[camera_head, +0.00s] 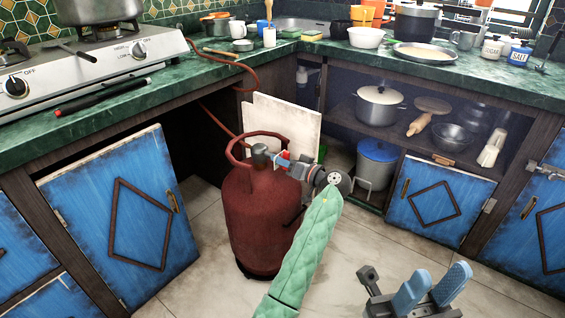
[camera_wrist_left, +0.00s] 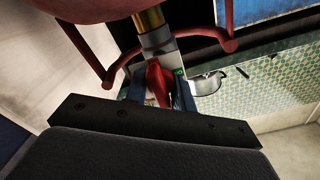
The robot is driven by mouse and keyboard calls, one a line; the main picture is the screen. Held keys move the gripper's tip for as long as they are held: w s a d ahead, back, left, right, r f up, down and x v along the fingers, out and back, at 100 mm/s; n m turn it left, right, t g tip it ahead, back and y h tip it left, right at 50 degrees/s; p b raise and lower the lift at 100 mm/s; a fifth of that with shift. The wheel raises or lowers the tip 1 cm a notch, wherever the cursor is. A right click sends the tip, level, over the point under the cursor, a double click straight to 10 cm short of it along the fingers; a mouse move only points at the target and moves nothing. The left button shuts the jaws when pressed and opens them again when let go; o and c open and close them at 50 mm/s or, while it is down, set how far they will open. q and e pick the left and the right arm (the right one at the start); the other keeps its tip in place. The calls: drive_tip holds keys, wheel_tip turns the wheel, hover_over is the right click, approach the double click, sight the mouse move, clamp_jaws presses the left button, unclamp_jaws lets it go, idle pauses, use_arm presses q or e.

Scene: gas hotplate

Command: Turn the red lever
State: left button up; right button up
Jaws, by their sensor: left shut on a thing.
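A dark red gas cylinder (camera_head: 262,218) stands upright on the floor, with a grey valve (camera_head: 260,152) inside its red guard ring. The red lever (camera_head: 283,159) is on the right side of the valve; it also shows in the left wrist view (camera_wrist_left: 157,84). My left gripper (camera_head: 291,166) is at the valve, shut on the red lever, with a blue finger on each side of it in the left wrist view (camera_wrist_left: 161,92). My right gripper (camera_head: 432,284) is low at the bottom right, open and empty, away from the cylinder.
A red-brown hose (camera_head: 235,66) runs over the counter edge behind the cylinder. A pale board (camera_head: 285,130) leans behind it. An open blue cabinet door (camera_head: 122,210) stands to the left. The floor at right is clear.

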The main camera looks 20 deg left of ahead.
use_arm(q)
drive_tip(key=o, duration=1)
